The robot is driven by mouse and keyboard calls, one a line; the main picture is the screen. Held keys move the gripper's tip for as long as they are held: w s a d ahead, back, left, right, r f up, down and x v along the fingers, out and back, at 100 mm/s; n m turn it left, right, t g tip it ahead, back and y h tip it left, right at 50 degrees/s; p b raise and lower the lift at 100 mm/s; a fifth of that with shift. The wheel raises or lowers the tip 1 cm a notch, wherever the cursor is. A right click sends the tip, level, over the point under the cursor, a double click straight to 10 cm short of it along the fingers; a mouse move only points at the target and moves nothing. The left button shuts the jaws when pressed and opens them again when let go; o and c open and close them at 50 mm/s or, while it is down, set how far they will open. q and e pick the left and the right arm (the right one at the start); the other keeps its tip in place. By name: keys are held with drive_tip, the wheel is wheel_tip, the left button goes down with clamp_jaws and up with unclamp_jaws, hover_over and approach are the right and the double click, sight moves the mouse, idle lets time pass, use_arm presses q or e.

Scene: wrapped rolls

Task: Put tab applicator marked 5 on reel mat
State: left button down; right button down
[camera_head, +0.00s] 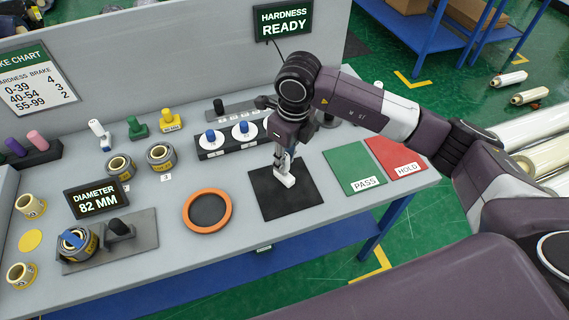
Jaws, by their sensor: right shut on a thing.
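My right gripper (284,160) is shut on a small white tool (285,181), which looks like a tab applicator. The tool is low over or on the black square mat (265,205), which may be the reel mat; I cannot tell whether it touches. Its number is not readable. A white applicator-like tool (97,128), a green one (137,128) and a yellow one (169,121) stand at the back of the bench. My left gripper is not in view.
An orange ring with a dark middle (191,224) lies left of the mat. A green PASS pad (354,168) and a red HOLD pad (398,153) lie to the right. Several wrapped rolls, such as this one (160,157), stand on the left side. A display (96,200) reads 82 MM.

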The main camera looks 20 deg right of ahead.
wheel_tip(320, 180, down, 3)
drive_tip(key=shift+f+p, duration=0.1)
drive_tip(key=shift+p, duration=0.25)
drive_tip(key=shift+f, duration=0.1)
drive_tip(key=shift+f, duration=0.1)
drive_tip(key=c, duration=1.7)
unclamp_jaws()
